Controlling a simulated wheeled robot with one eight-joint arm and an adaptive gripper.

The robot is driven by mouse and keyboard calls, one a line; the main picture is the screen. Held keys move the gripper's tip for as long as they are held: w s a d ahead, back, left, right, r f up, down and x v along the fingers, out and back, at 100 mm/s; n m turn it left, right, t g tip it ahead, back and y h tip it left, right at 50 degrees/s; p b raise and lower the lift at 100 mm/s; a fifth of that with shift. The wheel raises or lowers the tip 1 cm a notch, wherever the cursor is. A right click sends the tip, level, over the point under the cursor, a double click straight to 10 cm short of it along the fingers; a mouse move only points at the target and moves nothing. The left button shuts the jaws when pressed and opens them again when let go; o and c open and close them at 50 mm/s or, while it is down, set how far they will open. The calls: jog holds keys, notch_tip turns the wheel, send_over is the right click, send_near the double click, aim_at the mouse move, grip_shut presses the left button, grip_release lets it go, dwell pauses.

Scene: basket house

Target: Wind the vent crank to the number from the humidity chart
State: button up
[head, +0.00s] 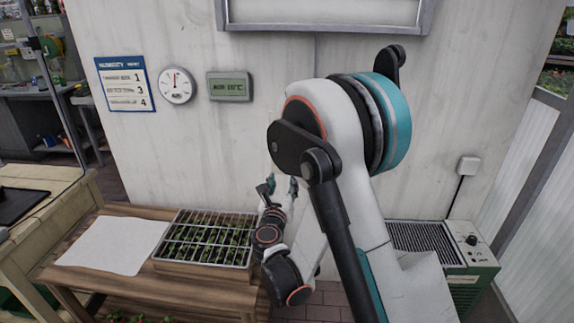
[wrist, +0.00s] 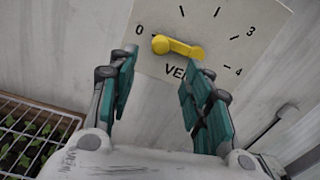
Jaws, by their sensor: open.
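The humidity chart (head: 125,84) hangs on the wall at the left in the head view. Its rows end in 1, 3 and 4; the row words are too small to read surely. In the wrist view, the yellow vent crank (wrist: 178,47) is on a pale plate (wrist: 215,28) lettered for the vent, with 0, 3 and 4 readable. The crank's knob end lies at the left, near 0. My gripper (wrist: 168,62) is open and empty, its fingers below and to either side of the crank, apparently not touching it. My gripper (head: 280,187) also shows in the head view, where my arm hides the crank.
A round gauge (head: 176,85) and a display (head: 229,86) hang beside the chart. Below, a wooden bench (head: 100,289) holds a white sheet (head: 113,246) and a gridded seedling tray (head: 205,266). A green heater-like box (head: 470,279) stands at the right.

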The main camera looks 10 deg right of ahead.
jog(key=b+x, duration=0.1)
jog(key=x, duration=1)
jog(key=shift+w+b, duration=0.2)
jog(key=shift+b, duration=0.1)
jog(key=shift+d, duration=0.1)
grip_shut()
